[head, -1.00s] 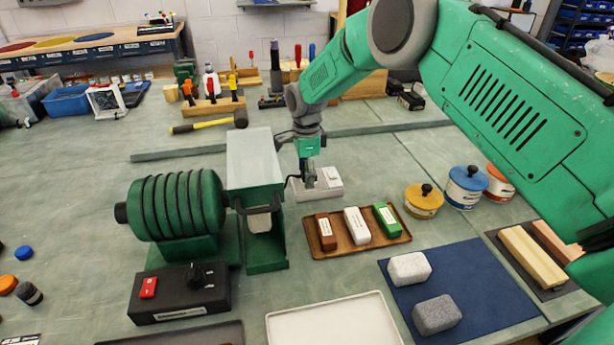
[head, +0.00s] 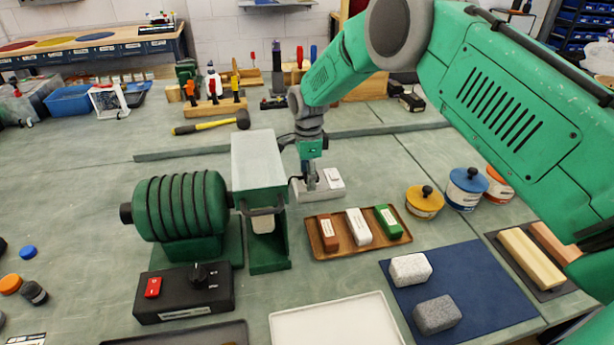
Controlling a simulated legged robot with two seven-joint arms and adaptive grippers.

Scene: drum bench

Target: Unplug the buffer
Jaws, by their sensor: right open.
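The buffer (head: 180,207) is a green machine with a black-ribbed drum at the left of the bench. A pale-topped green housing (head: 257,160) stands at its right side. A white socket box (head: 333,180) lies on the bench just right of and behind that housing. My right gripper (head: 310,187) points down at the left part of the socket box, its fingers small and partly merged with the box. It is open. I cannot tell whether it touches a plug; no plug or cord is clear. My left gripper is out of view.
A black control box (head: 183,292) with a red switch and a knob sits in front of the buffer. A wooden tray (head: 320,246) with three bars lies in front of the socket box. Lidded pots (head: 424,204) stand to the right. A hammer (head: 205,127) lies behind.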

